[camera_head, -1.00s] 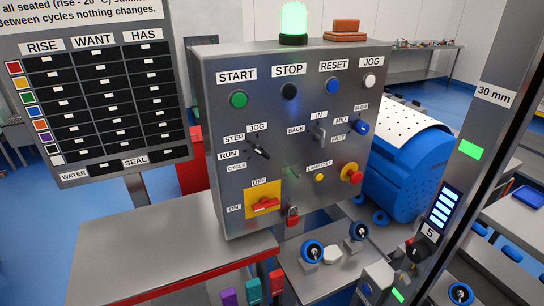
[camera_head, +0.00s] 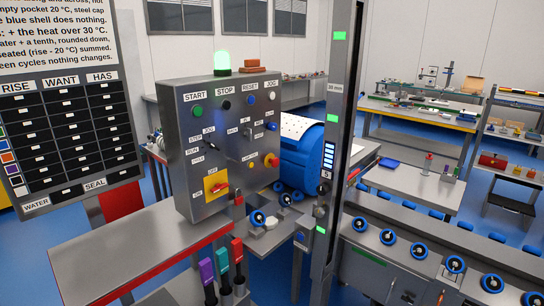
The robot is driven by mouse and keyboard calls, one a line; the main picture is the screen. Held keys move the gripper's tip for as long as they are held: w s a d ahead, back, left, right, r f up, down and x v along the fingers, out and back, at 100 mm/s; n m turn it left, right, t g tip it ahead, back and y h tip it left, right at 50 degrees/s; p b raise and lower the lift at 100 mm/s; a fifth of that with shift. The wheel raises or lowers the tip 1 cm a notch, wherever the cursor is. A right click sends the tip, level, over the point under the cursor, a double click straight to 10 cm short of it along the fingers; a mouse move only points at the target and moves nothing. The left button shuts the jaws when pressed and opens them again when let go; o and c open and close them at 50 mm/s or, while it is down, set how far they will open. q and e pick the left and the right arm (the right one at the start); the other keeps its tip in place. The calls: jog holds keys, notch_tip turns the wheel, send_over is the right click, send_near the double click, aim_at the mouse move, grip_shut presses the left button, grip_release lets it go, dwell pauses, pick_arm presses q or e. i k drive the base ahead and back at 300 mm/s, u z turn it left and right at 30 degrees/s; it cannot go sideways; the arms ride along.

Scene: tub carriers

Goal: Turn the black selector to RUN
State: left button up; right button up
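The black selector (camera_head: 212,145) sits on the left part of the grey control panel (camera_head: 180,185), beside the labels STEP, JOG, RUN (camera_head: 195,149) and CYCLE. Its handle is slanted, down to the right. It is too small here to tell which label it points at. Neither of my grippers shows in the head view, and nothing touches the selector.
A red-edged steel table (camera_head: 110,250) stands in front of the panel at the left. A tall grey post (camera_head: 338,120) rises right of the panel. A counter with several blue-ringed knobs (camera_head: 420,250) fills the lower right. A green lamp (camera_head: 222,60) glows on the panel.

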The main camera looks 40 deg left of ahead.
aim_at(212, 145)
jog(key=z, duration=0.2)
jog(key=i, duration=1.45)
jog(key=u, duration=0.75)
